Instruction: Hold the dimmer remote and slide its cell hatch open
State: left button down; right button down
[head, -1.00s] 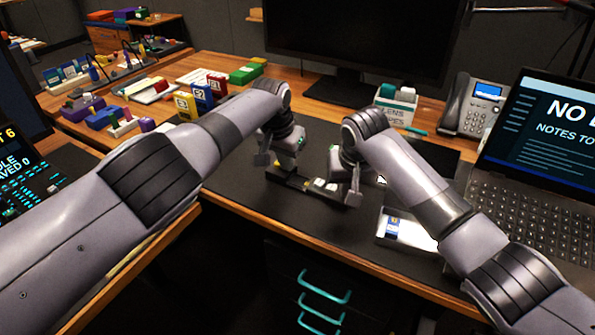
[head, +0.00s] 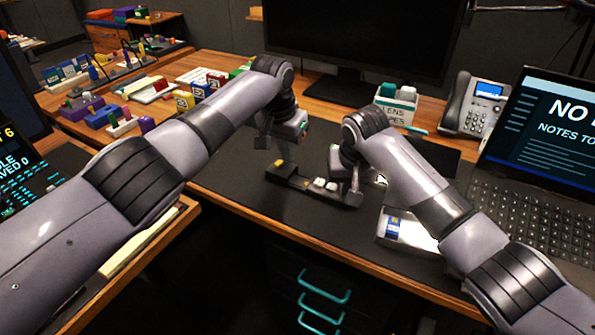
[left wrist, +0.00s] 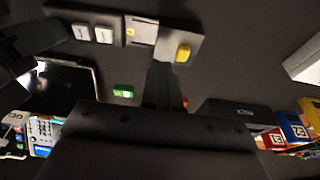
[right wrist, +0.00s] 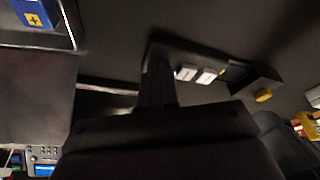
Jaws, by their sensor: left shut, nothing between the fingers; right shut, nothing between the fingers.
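The dimmer remote (head: 312,185) is a dark bar lying on the black desk mat, with white buttons near its right end. A yellow tab (head: 278,163) shows at its left end; in the left wrist view the tab (left wrist: 183,52) sits beside a pale grey patch. I cannot tell whether the cell hatch is open. My left gripper (head: 262,142) is shut and empty, above and behind the remote's left end. My right gripper (head: 353,190) is shut and empty at the remote's right end; contact is unclear. The remote also shows in the right wrist view (right wrist: 207,75).
A white-rimmed tray (head: 405,232) with a blue box lies right of the remote. A laptop (head: 530,160), a phone (head: 477,105) and a white bin (head: 396,105) stand beyond. Colored blocks (head: 190,100) crowd the left back. The mat in front of the remote is clear.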

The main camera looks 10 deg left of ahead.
aim_at(289, 172)
pick_arm(q)
jog(key=shift+r, duration=0.5)
pick_arm(e)
jog(key=shift+s+f, duration=0.15)
jog(key=shift+f, duration=0.25)
